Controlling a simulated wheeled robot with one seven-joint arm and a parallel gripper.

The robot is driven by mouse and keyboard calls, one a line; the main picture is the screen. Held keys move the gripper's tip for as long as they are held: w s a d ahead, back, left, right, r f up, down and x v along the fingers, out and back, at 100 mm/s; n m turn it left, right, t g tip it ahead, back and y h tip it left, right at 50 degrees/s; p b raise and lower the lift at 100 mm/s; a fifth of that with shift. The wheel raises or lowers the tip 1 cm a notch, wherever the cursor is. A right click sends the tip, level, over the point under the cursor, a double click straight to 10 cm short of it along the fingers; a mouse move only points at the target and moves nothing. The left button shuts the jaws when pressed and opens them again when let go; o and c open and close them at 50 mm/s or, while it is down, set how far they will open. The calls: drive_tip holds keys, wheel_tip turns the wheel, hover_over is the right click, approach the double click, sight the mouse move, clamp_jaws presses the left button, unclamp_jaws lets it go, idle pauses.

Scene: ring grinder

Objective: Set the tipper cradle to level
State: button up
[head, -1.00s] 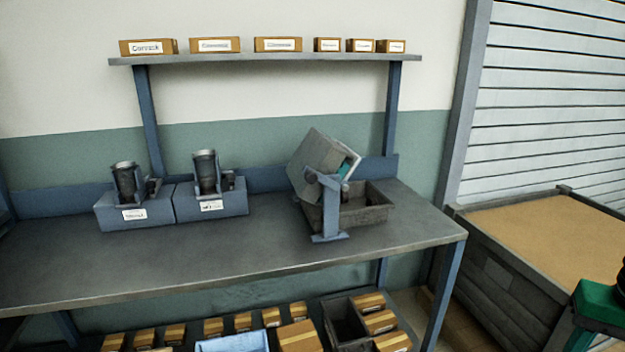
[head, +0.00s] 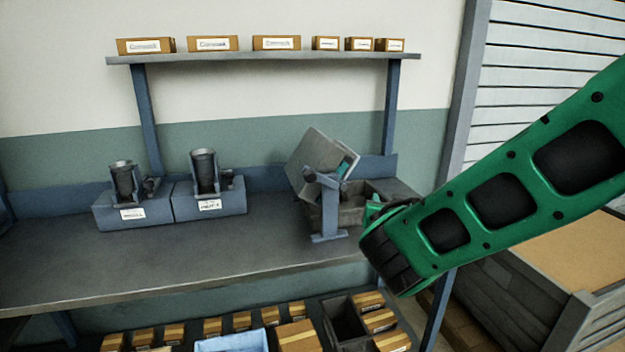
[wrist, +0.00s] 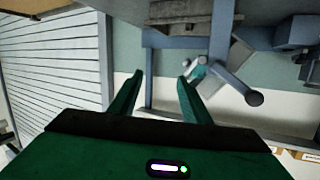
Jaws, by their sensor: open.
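The tipper cradle (head: 318,152) is a grey box-like holder on a blue stand (head: 328,222), on the right part of the bench. It is tilted, not level, with something teal showing at its open right side. A dark open bin (head: 378,190) sits behind and right of the stand. In the wrist view, which looks upside down, the stand's blue arm (wrist: 228,78) with a dark round knob (wrist: 255,98) lies right of my fingers. My gripper (wrist: 161,78) is open with nothing between its fingers. In the head view my green arm hides most of it.
Two blue blocks with dark cups (head: 206,172) stand on the bench to the left. The bench middle (head: 240,240) is clear. A shelf (head: 260,58) with labelled boxes is above. A large crate (head: 575,255) stands right of the bench, partly behind my arm.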

sight(311, 178)
drive_tip(key=s+a+r+n+t+y, duration=0.1)
drive_tip(key=a+r+n+y, duration=0.15)
drive_tip(key=a, duration=0.55)
drive_tip(key=s+a+r+n+t+y, duration=0.1)
drive_tip(key=a+y, duration=0.3)
drive_tip(key=a, duration=0.4)
drive_tip(key=x, duration=1)
drive_tip(key=shift+w+a+f, duration=0.1)
drive_tip(key=shift+w, duration=0.15)
clamp_jaws()
